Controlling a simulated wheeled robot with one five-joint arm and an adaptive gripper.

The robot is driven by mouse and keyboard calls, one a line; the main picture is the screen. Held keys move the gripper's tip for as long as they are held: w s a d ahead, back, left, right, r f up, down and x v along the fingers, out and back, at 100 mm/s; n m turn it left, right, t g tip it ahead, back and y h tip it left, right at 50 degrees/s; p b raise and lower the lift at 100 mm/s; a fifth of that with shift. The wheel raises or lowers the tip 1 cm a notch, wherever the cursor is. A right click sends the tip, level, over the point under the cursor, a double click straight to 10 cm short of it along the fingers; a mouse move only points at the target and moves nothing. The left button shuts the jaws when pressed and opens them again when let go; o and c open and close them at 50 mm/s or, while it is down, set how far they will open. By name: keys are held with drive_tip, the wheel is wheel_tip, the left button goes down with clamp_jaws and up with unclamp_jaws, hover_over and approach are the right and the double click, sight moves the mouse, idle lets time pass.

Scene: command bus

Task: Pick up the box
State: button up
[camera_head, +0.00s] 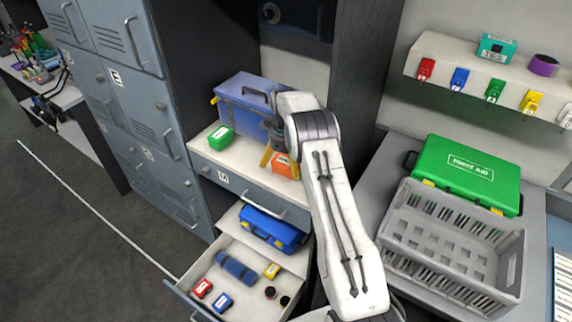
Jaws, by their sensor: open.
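Several boxes are in view, and I cannot tell which one the task means. A small orange box (285,166) sits on the white shelf, partly hidden by my arm. A small green box (221,138) lies to its left on the same shelf. A blue toolbox (244,100) with a dark handle stands behind them. My gripper (269,157) is open and points down beside the orange box, in front of the toolbox. My wrist and forearm hide part of it, and I cannot tell whether it touches the box.
On the right, a grey crate (455,248) stands before a green first aid case (466,170). Grey lockers (130,95) stand left; the floor is clear.

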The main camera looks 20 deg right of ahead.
drive_tip(key=shift+c, duration=0.2)
drive_tip(key=c, duration=1.2)
drive_tip(key=shift+r, duration=0.1)
